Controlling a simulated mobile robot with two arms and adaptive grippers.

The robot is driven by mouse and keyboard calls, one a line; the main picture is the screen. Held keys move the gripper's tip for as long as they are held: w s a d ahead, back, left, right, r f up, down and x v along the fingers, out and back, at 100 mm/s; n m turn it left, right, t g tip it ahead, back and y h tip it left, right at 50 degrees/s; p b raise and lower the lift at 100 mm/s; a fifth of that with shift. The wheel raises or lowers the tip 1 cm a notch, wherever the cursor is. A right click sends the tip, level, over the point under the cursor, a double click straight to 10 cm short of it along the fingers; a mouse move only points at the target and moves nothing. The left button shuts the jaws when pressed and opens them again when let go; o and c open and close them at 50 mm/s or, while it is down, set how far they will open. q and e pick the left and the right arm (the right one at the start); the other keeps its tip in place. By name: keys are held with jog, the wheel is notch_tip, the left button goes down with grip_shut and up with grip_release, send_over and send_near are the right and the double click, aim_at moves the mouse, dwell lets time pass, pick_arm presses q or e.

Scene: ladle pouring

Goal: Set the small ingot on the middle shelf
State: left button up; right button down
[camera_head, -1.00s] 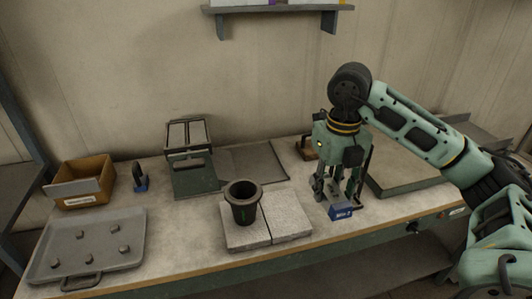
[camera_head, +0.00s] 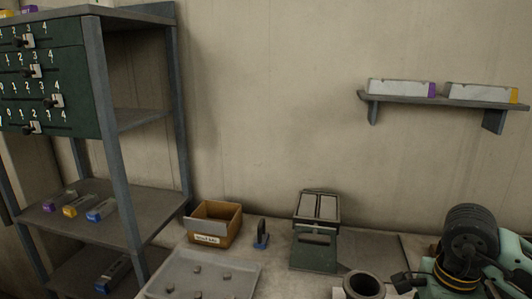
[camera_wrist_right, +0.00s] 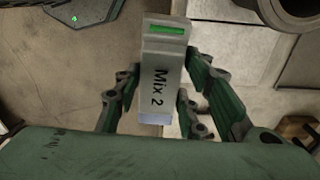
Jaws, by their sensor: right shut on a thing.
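The small ingot (camera_wrist_right: 160,65), a pale bar marked "Mix 2" with a green strip on its top end, is in the right wrist view. My right gripper (camera_wrist_right: 158,92) is shut on it, with fingers on both sides. Whether the ingot touches the table cannot be told. In the head view only my right wrist shows at the lower right; its fingers and the ingot are out of frame. My left gripper is not in view.
A lower rack shelf holds a blue-ended ingot (camera_head: 112,273). A wall shelf (camera_head: 450,101) holds two white ingots. The table carries a cardboard box (camera_head: 230,228), a tray (camera_head: 245,272), a mould stand (camera_head: 315,245) and a dark crucible (camera_head: 364,284). The rack shelf's right part is bare.

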jog(key=s+a+f+n, duration=0.1)
jog(key=a+n, duration=0.4)
jog(key=n, duration=0.5)
jog(key=s+a+f+n, duration=0.2)
jog(key=a+n, duration=0.3)
jog(key=n, duration=0.6)
jog(key=shift+s+f+n, duration=0.2)
jog(key=shift+s+n, duration=0.1)
jog(key=shift+s, duration=0.1)
jog(key=shift+a, duration=0.1)
